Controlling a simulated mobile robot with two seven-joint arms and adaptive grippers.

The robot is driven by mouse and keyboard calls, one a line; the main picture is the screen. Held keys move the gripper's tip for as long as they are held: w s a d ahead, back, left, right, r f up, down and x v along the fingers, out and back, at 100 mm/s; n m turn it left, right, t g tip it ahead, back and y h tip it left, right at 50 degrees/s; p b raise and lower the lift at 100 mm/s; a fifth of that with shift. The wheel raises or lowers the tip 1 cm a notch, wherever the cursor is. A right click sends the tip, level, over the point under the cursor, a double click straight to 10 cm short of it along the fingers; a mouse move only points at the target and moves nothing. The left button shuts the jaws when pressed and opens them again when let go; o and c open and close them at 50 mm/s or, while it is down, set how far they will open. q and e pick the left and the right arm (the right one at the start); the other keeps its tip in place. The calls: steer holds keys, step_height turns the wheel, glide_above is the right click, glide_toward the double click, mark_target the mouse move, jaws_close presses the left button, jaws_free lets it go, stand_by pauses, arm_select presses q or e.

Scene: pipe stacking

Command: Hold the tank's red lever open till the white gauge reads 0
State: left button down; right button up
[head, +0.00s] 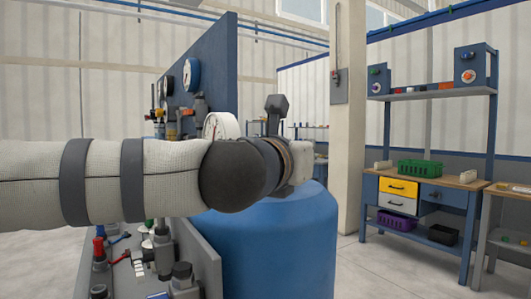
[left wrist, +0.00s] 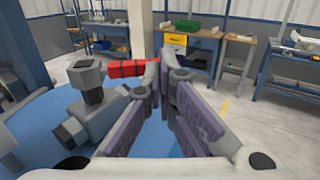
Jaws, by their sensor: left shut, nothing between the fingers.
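The blue tank (head: 285,240) stands upright in the middle of the head view; its top (left wrist: 45,110) also shows in the left wrist view. A grey valve (left wrist: 85,105) rises from it. The red lever (left wrist: 130,69) extends sideways from the valve. My left gripper (left wrist: 166,72) is shut and empty, its fingertips just right of the lever's end. I cannot tell whether they touch it. The white gauge (head: 225,124) shows partly above my left arm, which hides its lower part; its reading is too small to tell. My right gripper is out of view.
A blue panel (head: 215,60) with more gauges and fittings stands left of the tank. A workbench (head: 425,178) with drawers and a green crate (head: 420,168) stands at the back right, past a pale pillar (head: 348,120). The floor between tank and bench is clear.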

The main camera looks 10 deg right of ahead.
arm_select(q)
steer(key=shift+x, duration=1.55)
steer(key=shift+w+d+p, duration=0.2)
steer(key=shift+w, duration=0.45)
steer(key=shift+w+d+p, duration=0.15)
steer(key=shift+w, duration=0.55)
stand_by(5.1)
